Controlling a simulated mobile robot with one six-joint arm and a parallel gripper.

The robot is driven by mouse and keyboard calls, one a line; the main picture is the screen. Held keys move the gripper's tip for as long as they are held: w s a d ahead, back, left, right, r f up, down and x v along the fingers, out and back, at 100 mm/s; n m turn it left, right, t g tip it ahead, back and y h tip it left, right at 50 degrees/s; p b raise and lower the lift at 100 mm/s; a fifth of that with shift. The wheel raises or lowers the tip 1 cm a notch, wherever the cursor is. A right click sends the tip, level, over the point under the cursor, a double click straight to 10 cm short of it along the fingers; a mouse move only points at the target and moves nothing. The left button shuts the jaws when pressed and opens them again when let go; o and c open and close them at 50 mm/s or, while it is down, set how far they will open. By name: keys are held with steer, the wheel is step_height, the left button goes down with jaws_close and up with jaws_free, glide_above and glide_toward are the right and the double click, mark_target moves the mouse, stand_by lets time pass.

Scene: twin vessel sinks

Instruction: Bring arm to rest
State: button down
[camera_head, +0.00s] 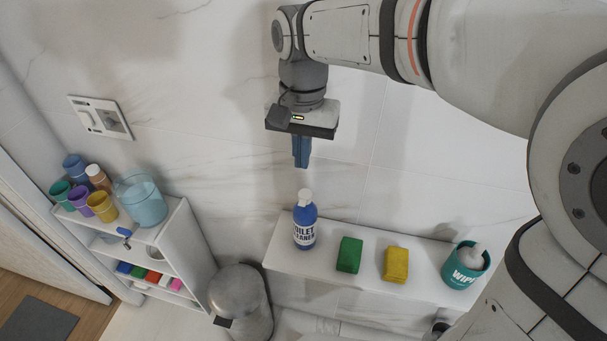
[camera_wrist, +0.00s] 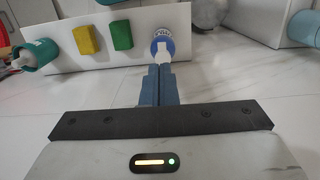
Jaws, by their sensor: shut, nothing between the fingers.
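My gripper (camera_head: 301,162) is in the upper middle of the head view, in front of the marble wall. Its blue fingers are together with nothing between them. In the wrist view my gripper (camera_wrist: 159,84) also shows its two fingers side by side and closed. A blue toilet cleaner bottle (camera_head: 305,228) with a white cap stands upright on the white shelf, below the fingers in the head view and apart from them. The bottle (camera_wrist: 162,45) shows just beyond the fingertips in the wrist view.
The white shelf (camera_head: 283,256) also holds a green sponge (camera_head: 349,254), a yellow sponge (camera_head: 396,264) and a teal wipes tub (camera_head: 465,267). A white rack (camera_head: 188,240) with several cups and a clear bucket (camera_head: 142,203) stands at left. A grey bin (camera_head: 240,298) is below.

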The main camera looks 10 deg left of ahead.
steer(key=s+d+f+t, duration=0.1)
steer(key=s+d, duration=0.1)
steer(key=d, duration=0.5)
steer(key=s+d+f+t, duration=0.1)
steer(key=s+d+f, duration=0.1)
steer(key=d, duration=0.6)
steer(key=s+d+f+n+t, duration=0.1)
steer(key=s+d, duration=0.3)
steer(key=d, duration=0.4)
steer(key=shift+f+t, duration=0.3)
steer(key=shift+t, duration=0.3)
steer(key=shift+s, duration=0.1)
